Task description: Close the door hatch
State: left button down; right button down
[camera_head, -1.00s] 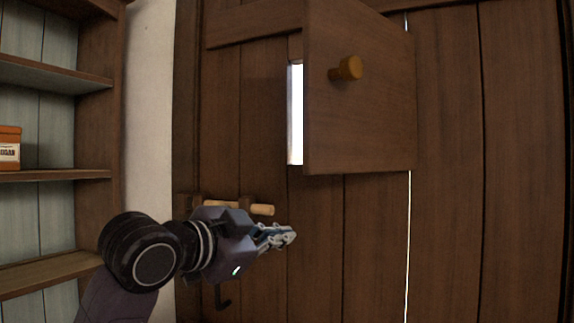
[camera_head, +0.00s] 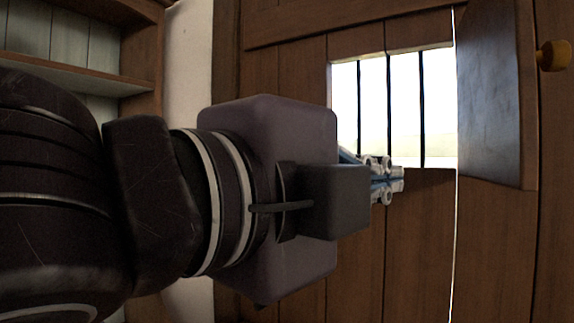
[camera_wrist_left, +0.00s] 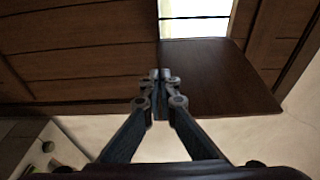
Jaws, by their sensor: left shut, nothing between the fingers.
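The hatch door (camera_head: 497,95) is a dark wooden panel standing open to the right of its barred window opening (camera_head: 405,105). Its round wooden knob (camera_head: 553,56) is at the right edge of the head view. My left gripper (camera_head: 402,179) is shut and empty, just below the opening's lower edge and left of the hatch door. In the left wrist view the gripper fingertips (camera_wrist_left: 160,74) show together, with the hatch door (camera_wrist_left: 215,80) beyond and to their right. I cannot tell whether they touch it. My right gripper is not in view.
The large plank door (camera_head: 420,250) carries the hatch and fills the right side. A wooden shelf unit (camera_head: 140,70) and a pale wall strip (camera_head: 188,60) stand at left. My left arm covers much of the lower left.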

pick_arm(q)
jog(key=w+p, duration=0.1)
jog(key=w, duration=0.5)
jog(key=shift+d+p, duration=0.3)
jog(key=shift+p, duration=0.1)
jog(key=shift+d, duration=0.1)
dwell(0.8)
jog(key=shift+w, duration=0.1)
dwell(0.3)
